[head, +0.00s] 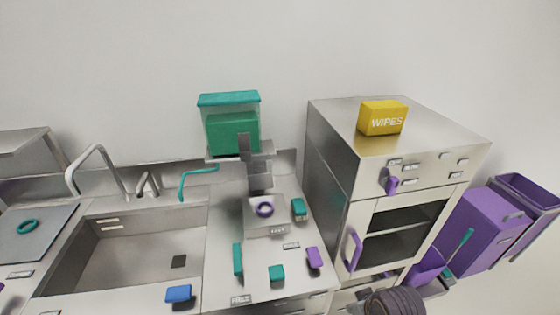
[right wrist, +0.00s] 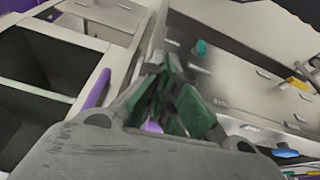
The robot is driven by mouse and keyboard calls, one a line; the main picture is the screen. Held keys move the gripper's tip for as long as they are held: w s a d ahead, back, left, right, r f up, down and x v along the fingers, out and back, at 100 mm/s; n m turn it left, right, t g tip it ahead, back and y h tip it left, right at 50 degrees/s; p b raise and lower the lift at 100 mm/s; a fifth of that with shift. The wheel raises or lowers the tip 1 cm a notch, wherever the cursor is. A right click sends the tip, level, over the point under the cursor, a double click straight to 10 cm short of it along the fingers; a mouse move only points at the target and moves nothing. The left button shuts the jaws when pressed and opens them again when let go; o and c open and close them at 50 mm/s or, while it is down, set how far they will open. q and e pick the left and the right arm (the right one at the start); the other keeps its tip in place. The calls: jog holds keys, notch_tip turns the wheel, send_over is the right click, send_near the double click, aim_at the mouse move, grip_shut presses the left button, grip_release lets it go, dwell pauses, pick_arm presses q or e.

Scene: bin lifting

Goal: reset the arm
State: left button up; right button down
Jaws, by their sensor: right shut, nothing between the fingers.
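My right gripper (right wrist: 168,108) shows in the right wrist view, its green-padded fingers drawn together with nothing held between them. It is in front of the steel oven unit, whose dark open shelves and purple handle (right wrist: 97,88) show to its left. I cannot make out the right gripper's fingers in the head view. My left gripper is in neither view.
The oven (head: 335,150) stands right of the counter with a yellow wipes box (head: 382,118) on top. Purple bins (head: 482,230) stand at the far right. A sink (head: 130,250), a blue item (head: 178,294) and a green bin (head: 232,130) are to the left.

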jog(key=s+d+f+g+b, duration=0.1)
jog(key=s+f, duration=0.1)
jog(key=f, duration=1.6)
jog(key=s+d+f+g+b, duration=0.1)
jog(key=s+f, duration=0.2)
jog(key=f, duration=1.4)
jog(key=s+d+f+b, duration=0.1)
jog(key=s+d+f, duration=0.1)
jog(key=s+f, duration=0.9)
jog(key=s+d+f+b, duration=0.1)
jog(key=s+d+f, duration=0.1)
jog(key=s+f, duration=0.8)
jog(key=shift+s+f+m+g+h, duration=0.3)
jog(key=shift+s+f+g+h, duration=0.1)
jog(key=shift+f, duration=0.05)
jog(key=shift+d, duration=0.1)
jog(key=shift+w, duration=0.15)
